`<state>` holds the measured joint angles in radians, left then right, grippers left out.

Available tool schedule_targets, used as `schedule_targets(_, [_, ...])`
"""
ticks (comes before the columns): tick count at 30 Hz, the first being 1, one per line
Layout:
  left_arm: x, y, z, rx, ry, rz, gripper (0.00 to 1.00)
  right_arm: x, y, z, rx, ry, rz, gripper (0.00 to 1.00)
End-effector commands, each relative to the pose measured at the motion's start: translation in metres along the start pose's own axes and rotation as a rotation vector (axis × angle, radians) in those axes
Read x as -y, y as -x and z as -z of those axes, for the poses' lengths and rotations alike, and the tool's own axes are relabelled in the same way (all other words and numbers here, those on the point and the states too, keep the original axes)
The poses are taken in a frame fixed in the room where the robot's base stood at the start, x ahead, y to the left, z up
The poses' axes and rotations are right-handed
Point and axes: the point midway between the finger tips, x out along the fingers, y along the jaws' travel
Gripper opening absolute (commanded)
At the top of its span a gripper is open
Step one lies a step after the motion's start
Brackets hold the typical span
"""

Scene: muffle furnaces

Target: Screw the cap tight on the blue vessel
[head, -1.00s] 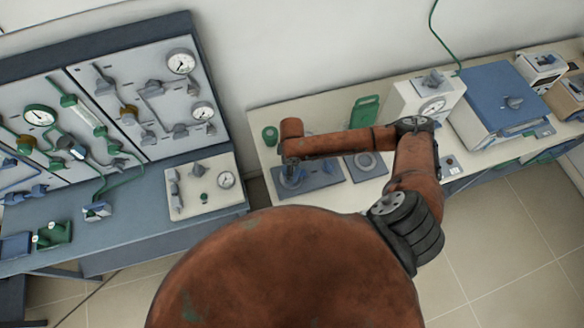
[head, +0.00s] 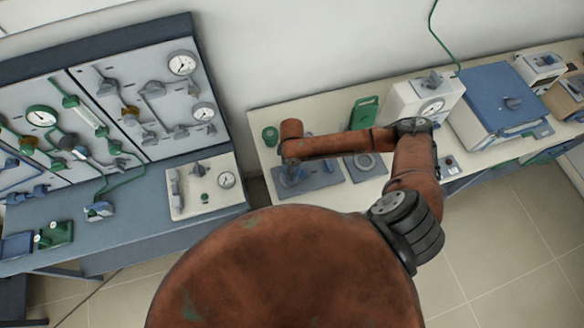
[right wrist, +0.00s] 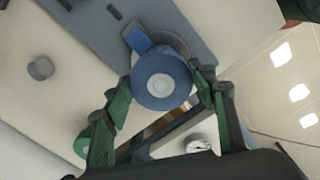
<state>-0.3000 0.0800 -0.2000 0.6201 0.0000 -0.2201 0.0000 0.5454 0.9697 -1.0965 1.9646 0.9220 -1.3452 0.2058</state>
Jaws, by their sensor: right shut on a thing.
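In the right wrist view a round blue cap-like piece (right wrist: 160,80) with a pale centre sits between the green fingers of my right gripper (right wrist: 158,92), which is shut on it. Behind it a blue block (right wrist: 138,40) and part of a grey round rim show against a blue-grey plate (right wrist: 85,22). In the head view my right arm reaches over the blue-grey plate (head: 322,181) on the pale bench. The arm's end hides most of the blue vessel (head: 291,181). I cannot tell how tightly cap and vessel meet. My left gripper is not in view.
A green round item (head: 270,136) and a green stand (head: 363,112) are at the bench's back. A second plate with a grey ring (head: 366,162) lies to the right, before a white gauge box (head: 424,100) and blue-topped furnace (head: 502,98). A gauge panel (head: 150,100) stands left.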

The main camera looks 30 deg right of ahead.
Motion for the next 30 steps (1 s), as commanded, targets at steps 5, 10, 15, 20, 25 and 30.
schedule_targets(5, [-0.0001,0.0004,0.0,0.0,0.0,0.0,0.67,-0.0002,0.0001,0.0002,-0.001,0.0,0.0,0.21])
schedule_targets(10, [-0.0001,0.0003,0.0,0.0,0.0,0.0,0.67,-0.0001,0.0001,0.0002,0.0,0.0,0.0,0.21])
schedule_targets(15, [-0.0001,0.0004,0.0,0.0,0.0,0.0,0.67,-0.0001,0.0001,0.0002,0.0,0.0,0.0,0.21])
schedule_targets(20, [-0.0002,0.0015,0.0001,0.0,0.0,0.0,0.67,-0.0001,-0.0001,0.0002,0.0,0.0,0.0,0.21])
schedule_targets(25, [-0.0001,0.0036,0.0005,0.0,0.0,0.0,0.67,-0.0002,-0.0009,0.0003,0.0,0.0,0.0,0.21])
schedule_targets(30, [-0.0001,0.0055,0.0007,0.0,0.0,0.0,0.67,0.0,-0.002,0.0002,0.0,0.0,0.0,0.21])
